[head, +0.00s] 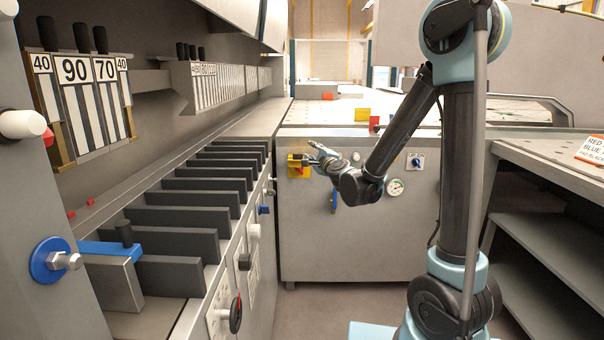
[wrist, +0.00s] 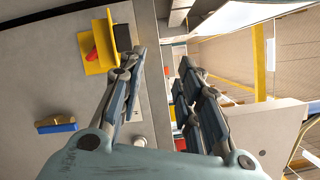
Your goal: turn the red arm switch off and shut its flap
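The red arm switch (wrist: 91,53) shows in the wrist view as a small red piece against a yellow housing. A yellow flap (wrist: 108,36) stands out from the panel beside it, apparently open, with a dark block next to it. In the head view the yellow housing (head: 298,170) is on the front of the far grey cabinet, partly behind my gripper. The switch's position cannot be told. My gripper (wrist: 161,58) is open and empty, its fingers apart. In the head view my gripper (head: 312,153) is just right of and in front of the yellow housing.
A blue handle (head: 334,200), a gauge (head: 395,187) and a knob plate (head: 415,162) sit on the same cabinet front. Yellow and red pieces (head: 362,115) stand on the top behind. The slotted bench (head: 205,184) lies left. Floor before the cabinet is clear.

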